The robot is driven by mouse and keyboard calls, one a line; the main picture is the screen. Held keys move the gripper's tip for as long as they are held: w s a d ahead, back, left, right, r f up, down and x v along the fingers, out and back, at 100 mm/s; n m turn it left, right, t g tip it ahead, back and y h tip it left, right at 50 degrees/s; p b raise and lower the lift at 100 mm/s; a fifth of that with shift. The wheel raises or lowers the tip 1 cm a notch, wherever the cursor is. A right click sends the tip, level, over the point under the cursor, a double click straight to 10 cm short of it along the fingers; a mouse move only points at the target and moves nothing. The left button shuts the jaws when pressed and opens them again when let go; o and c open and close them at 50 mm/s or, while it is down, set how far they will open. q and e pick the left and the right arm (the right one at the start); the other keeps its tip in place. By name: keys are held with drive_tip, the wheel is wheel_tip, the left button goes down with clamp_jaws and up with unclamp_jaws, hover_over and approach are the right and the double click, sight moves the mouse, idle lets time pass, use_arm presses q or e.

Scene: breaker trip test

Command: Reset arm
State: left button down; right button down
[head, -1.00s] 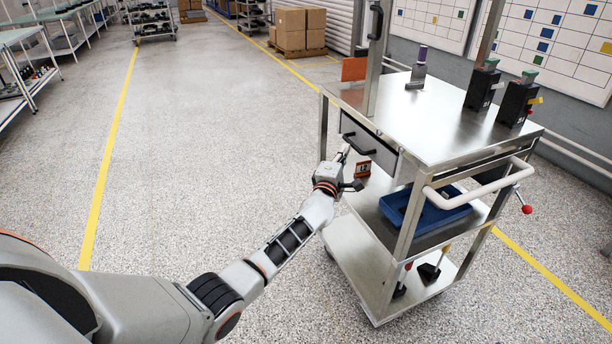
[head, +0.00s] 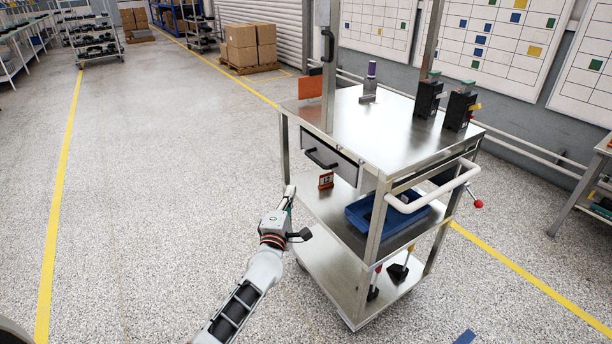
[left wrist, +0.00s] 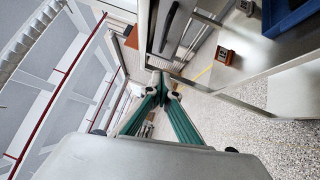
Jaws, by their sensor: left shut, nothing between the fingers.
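My left gripper (head: 288,193) is shut and empty, to the left of the metal cart (head: 400,130), below its drawer (head: 331,163). In the left wrist view its green-sided fingers (left wrist: 163,88) meet at their tips, with the cart's frame beyond them. The drawer's black handle (head: 321,160) is apart from the fingers and also shows in the left wrist view (left wrist: 169,27). My left arm reaches in from the bottom of the head view. My right gripper is in neither view.
On the cart top stand two black breaker units (head: 428,97) and a purple-topped device (head: 369,84). A blue tray (head: 360,215) and a small orange-framed display (head: 326,180) are on the middle shelf. A white handle bar (head: 440,195) juts out at right. Floor at left is clear.

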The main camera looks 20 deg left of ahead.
use_arm(q)
drive_tip(key=s+d+f+m+g+h, duration=0.1)
drive_tip(key=s+d+f+m+g, duration=0.1)
drive_tip(key=s+f+m, duration=0.5)
drive_tip(key=s+d+f+m+g+h, duration=0.1)
drive_tip(key=s+f+m+g, duration=0.3)
drive_tip(key=s, duration=1.6)
drive_tip(key=s+d+f+m+g+h, duration=0.2)
drive_tip(key=s+f+m, duration=0.9)
drive_tip(key=s+m, duration=0.2)
drive_tip(key=shift+s+d+f+m+g, duration=0.2)
drive_tip(key=shift+d+f+m+g, duration=0.1)
drive_tip(key=shift+d+f+g, duration=0.1)
